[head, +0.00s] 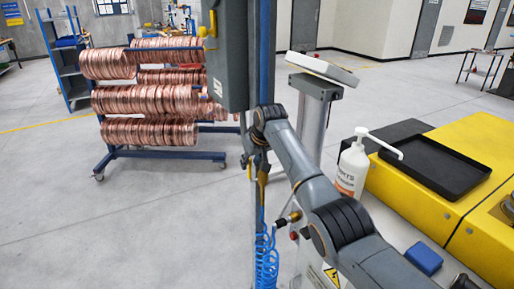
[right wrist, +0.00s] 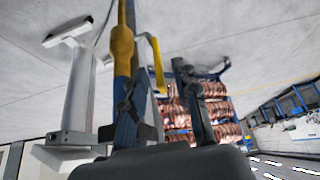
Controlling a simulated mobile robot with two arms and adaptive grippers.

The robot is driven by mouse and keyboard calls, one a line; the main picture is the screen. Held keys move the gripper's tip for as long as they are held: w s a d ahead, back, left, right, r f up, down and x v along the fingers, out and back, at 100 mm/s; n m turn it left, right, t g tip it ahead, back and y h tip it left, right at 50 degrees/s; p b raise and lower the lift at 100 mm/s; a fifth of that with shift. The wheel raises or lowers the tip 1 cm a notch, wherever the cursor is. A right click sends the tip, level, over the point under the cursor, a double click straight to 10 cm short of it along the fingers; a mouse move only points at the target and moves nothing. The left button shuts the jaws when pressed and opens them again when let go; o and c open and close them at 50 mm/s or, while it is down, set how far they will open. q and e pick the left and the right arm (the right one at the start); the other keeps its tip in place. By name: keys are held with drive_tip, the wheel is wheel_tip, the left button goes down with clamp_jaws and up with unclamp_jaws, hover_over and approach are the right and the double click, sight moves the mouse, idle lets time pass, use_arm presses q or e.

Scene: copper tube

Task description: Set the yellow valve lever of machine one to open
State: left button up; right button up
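The yellow valve lever (right wrist: 157,66) shows in the right wrist view as a narrow yellow strip beside a vertical pipe with a yellow-brown section (right wrist: 122,45). In the head view that pipe section (head: 262,178) is just below my right gripper (head: 257,140), with a sliver of the lever (head: 250,171) left of it. In the upside-down right wrist view, the right gripper's two dark fingers (right wrist: 160,100) are apart. The lever lies between them in the picture; whether they touch it cannot be told. My left gripper is not in view.
A grey cabinet (head: 228,55) hangs above my gripper. A coiled blue hose (head: 266,262) is below. A post with a tilted panel (head: 322,68) and a pump bottle (head: 353,166) stand to the right, near a yellow machine (head: 455,205). A copper coil rack (head: 150,98) stands behind left.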

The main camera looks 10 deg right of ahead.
drive_tip(key=v, duration=0.8)
drive_tip(key=shift+r, duration=0.2)
